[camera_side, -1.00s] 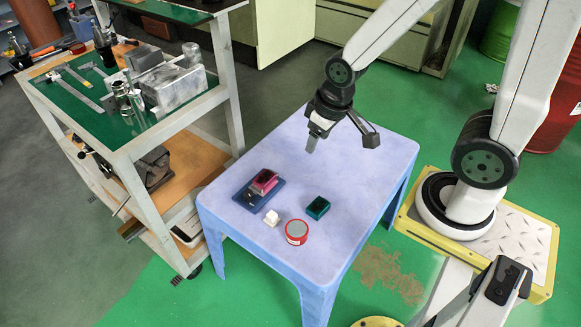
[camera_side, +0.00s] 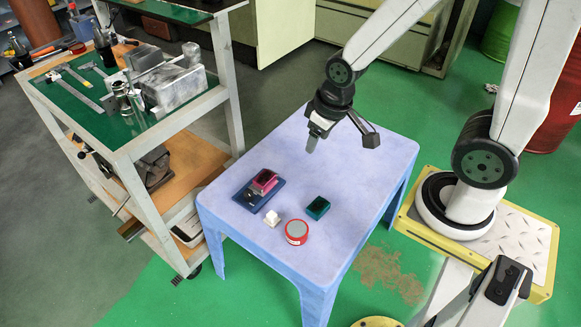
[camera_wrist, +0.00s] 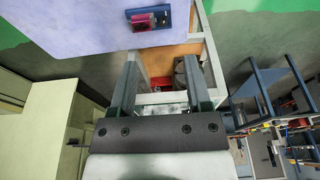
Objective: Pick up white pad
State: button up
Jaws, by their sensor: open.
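The white pad (camera_side: 272,218) is a small white block. It lies on the blue-lavender table (camera_side: 240,215), between a dark blue plate and a round red tin. My gripper (camera_side: 311,145) hangs above the far part of the table, well above and apart from the pad. In the wrist view my gripper (camera_wrist: 161,100) shows two dark fingers spread apart with nothing between them. The white pad is not seen in the wrist view.
A pink-red block (camera_side: 264,181) sits on the dark blue plate (camera_side: 252,201). A teal block (camera_side: 317,207) and the red tin (camera_side: 296,232) lie near the pad. A tool cart (camera_side: 120,150) stands left of the table. The table's right part is clear.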

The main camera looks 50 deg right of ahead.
dwell(0.3)
jog(key=shift+o, duration=1.3)
jog(key=shift+w, duration=0.1)
jog(key=n+g, duration=0.3)
jog(key=n, duration=1.4)
send_over(272, 213)
notch_tip(272, 213, down, 30)
jog(key=shift+f, duration=0.3)
jog(key=shift+f, duration=0.1)
